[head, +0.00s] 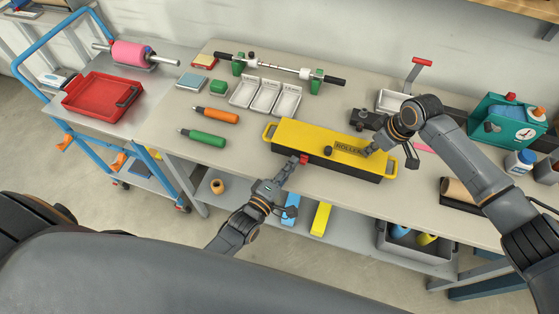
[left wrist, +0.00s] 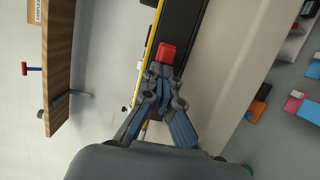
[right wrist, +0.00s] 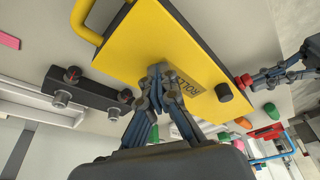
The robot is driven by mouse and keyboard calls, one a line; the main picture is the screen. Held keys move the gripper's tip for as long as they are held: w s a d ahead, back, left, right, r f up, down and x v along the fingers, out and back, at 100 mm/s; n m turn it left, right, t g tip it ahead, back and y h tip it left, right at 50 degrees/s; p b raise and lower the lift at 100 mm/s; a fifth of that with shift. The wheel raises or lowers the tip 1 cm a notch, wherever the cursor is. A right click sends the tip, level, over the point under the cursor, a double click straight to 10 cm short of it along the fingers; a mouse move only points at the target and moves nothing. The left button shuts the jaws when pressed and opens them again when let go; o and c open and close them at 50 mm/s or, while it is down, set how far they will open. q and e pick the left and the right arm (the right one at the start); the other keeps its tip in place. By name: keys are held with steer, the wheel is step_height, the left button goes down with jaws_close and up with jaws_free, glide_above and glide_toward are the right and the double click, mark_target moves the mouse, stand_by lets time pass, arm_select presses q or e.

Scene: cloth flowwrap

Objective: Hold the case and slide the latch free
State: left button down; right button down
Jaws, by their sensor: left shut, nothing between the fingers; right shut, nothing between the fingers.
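The case (head: 300,132) is a long yellow-lidded box with a dark body, lettered ROLLER, with a yellow handle at each end. A black knob (head: 328,150) stands on the lid.
Behind the case are white trays (head: 265,95) and a roller shaft (head: 285,68) on green stands. Orange (head: 216,115) and green (head: 202,138) handled tools lie to the left. A teal box (head: 505,125) and bottles stand right. A blue cart holds a red tray (head: 95,98).

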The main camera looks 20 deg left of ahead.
mark_target(275, 171)
arm_select(q)
steer(key=shift+d, duration=0.1)
arm_select(e)
steer(key=shift+s+f, duration=0.25)
steer(key=shift+f, duration=0.1)
arm_select(q)
steer(key=a, duration=0.2)
steer(key=s+a, duration=0.1)
steer(key=a, duration=0.1)
steer(key=shift+s+a+f, duration=0.1)
steer(key=shift+a, duration=0.15)
arm_select(e)
steer(key=shift+d, duration=0.1)
arm_select(q)
steer(key=v, duration=0.8)
steer(key=shift+s, duration=0.4)
steer(key=shift+a+r, duration=0.15)
steer(key=shift+r, duration=0.1)
arm_select(e)
steer(key=shift+r, duration=0.1)
